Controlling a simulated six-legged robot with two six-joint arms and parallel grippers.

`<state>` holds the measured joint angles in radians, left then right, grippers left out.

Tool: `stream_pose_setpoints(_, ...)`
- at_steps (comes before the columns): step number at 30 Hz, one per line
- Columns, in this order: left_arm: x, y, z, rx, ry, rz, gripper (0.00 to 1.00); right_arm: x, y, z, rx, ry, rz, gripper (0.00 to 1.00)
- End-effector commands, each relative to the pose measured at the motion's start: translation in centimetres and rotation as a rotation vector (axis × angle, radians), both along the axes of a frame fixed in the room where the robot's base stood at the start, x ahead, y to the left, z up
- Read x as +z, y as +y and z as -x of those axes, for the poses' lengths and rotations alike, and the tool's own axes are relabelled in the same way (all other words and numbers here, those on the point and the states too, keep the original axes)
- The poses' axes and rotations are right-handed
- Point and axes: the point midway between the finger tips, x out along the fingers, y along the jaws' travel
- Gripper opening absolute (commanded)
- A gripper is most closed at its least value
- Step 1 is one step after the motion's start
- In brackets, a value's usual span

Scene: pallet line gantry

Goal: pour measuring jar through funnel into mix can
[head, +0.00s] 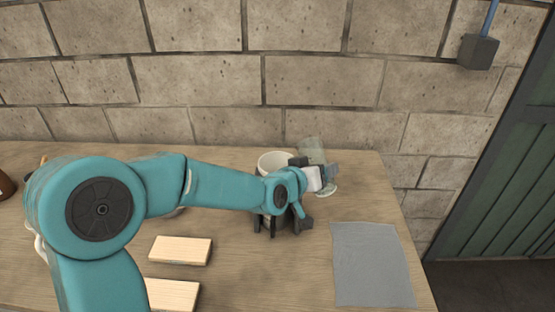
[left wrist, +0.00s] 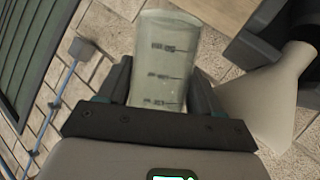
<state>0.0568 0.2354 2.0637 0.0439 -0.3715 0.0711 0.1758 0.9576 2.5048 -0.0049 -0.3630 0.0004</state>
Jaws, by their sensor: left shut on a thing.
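My left gripper (head: 322,178) is shut on the clear measuring jar (head: 312,150), near the back right of the table. The jar leans slightly in the head view. In the left wrist view, the jar (left wrist: 163,60) sits between the two fingers and shows dark graduation marks; its contents are hard to tell. A pale, round-mouthed vessel (head: 273,160), seemingly the funnel, stands just left of the jar, partly behind my arm. Its pale cone (left wrist: 262,105) shows right of the jar in the left wrist view. I cannot make out the mix can. My right gripper is not in view.
A dark stand-like object (head: 293,222) is below my left wrist. Two wooden blocks (head: 181,250) (head: 172,295) lie in front of my arm. A grey mat (head: 372,264) lies at the right. A block wall (head: 300,80) stands behind the table.

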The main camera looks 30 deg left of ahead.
Motion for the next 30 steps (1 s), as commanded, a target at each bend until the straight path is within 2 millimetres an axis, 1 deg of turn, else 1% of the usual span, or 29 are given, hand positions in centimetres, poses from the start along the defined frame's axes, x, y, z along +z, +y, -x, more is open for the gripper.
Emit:
stream_pose_setpoints(1, -1.1, -0.1, 0.0, 0.0, 0.002, -0.017, 0.27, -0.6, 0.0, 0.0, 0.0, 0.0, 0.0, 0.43)
stream_pose_setpoints(7, -4.3, -0.4, 0.0, -0.001, 0.011, -0.093, 0.27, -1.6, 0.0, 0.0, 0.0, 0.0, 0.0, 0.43)
stream_pose_setpoints(8, -4.5, -0.5, -0.1, 0.0, 0.013, -0.108, 0.27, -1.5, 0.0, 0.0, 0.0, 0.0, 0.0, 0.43)
stream_pose_setpoints(9, -3.3, -0.6, -0.1, -0.001, 0.016, -0.138, 0.27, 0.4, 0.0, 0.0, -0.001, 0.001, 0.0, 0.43)
stream_pose_setpoints(12, -3.4, -0.9, -0.1, 0.0, 0.026, -0.212, 0.27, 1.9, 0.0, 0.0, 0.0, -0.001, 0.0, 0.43)
stream_pose_setpoints(15, -3.7, -1.1, -0.1, -0.001, 0.035, -0.286, 0.27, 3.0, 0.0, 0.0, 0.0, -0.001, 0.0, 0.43)
stream_pose_setpoints(18, -4.0, -1.3, -0.1, -0.001, 0.042, -0.356, 0.27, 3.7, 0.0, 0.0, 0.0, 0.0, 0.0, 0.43)
stream_pose_setpoints(21, -4.2, -1.4, -0.2, 0.001, 0.046, -0.408, 0.27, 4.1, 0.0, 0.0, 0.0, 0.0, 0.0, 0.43)
stream_pose_setpoints(30, -4.6, -1.4, -0.2, 0.002, 0.05, -0.45, 0.27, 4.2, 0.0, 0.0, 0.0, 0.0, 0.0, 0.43)
